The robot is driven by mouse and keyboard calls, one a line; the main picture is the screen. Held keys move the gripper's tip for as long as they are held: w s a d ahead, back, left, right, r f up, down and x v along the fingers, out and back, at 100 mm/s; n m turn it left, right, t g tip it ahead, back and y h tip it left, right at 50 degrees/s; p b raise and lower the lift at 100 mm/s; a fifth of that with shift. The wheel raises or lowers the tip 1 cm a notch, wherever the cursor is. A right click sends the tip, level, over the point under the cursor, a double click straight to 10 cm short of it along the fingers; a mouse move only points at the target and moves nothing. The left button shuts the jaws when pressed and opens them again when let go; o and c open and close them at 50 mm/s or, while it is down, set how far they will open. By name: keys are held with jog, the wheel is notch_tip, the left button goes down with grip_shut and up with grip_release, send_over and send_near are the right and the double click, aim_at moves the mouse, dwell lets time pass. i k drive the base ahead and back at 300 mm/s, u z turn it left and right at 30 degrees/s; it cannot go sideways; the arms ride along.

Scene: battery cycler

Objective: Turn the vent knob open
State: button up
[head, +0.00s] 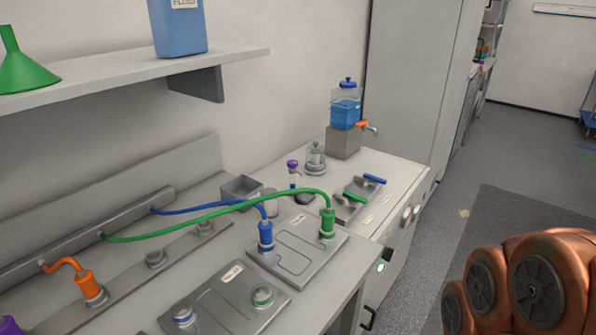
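No part in view is plainly marked as the vent knob. Two round pale knobs (411,213) sit on the front face of the far bench cabinet, below its top edge. Their open or shut setting is too small to read. A small grey fitting with a knob-like top (316,158) stands on the far bench, left of the blue dispenser. My gripper is out of view; only copper links of my arm show at the lower right, apart from the bench.
Batteries (297,262) with blue and green cables (215,212) lie on the near bench. A blue liquid dispenser (346,112) with an orange-handled tap (366,126) stands at the far end. A shelf (130,68) overhangs the left.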

aim_at(292, 164)
jog(key=z, duration=1.2)
jog(key=i, duration=2.5)
jog(key=u, duration=3.95)
jog(key=i, duration=0.55)
jog(key=z, duration=0.05)
